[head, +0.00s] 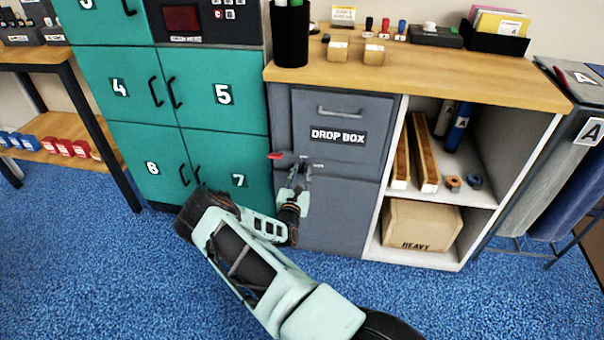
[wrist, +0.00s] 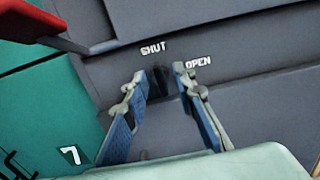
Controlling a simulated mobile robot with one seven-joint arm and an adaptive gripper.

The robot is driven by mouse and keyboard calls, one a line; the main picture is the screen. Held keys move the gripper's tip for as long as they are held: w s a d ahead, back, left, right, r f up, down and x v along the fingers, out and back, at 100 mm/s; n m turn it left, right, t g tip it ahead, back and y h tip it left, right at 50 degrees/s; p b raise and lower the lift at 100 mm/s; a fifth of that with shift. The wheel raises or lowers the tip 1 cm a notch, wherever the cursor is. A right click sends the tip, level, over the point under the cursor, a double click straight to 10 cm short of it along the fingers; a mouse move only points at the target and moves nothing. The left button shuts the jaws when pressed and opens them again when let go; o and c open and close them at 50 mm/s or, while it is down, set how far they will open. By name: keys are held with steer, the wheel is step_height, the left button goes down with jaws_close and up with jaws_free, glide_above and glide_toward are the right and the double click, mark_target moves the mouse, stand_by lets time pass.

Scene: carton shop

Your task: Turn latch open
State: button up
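The drop box (head: 338,170) is a grey cabinet with a "DROP BOX" sign and a door below. The red latch handle (head: 276,156) sticks out to the left at the seam between its drawer and lower door. In the wrist view the red handle (wrist: 35,18) is at the upper left, with a dark piece under it. "SHUT" and "OPEN" labels show beyond my fingertips. My gripper (wrist: 162,75) is open, its two fingers apart, pointing at the grey front just below the labels. A dark patch shows between the fingertips. The red handle is outside the fingers, to their left.
Teal lockers (head: 225,150) stand directly left of the drop box. Open shelves on the right hold a "HEAVY" carton (head: 415,226) and tubes. The wooden counter (head: 450,75) above carries small boxes and a black cup (head: 291,35).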

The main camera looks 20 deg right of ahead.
steer(key=shift+w+d, duration=0.2)
steer(key=shift+w, duration=0.1)
jaws_close()
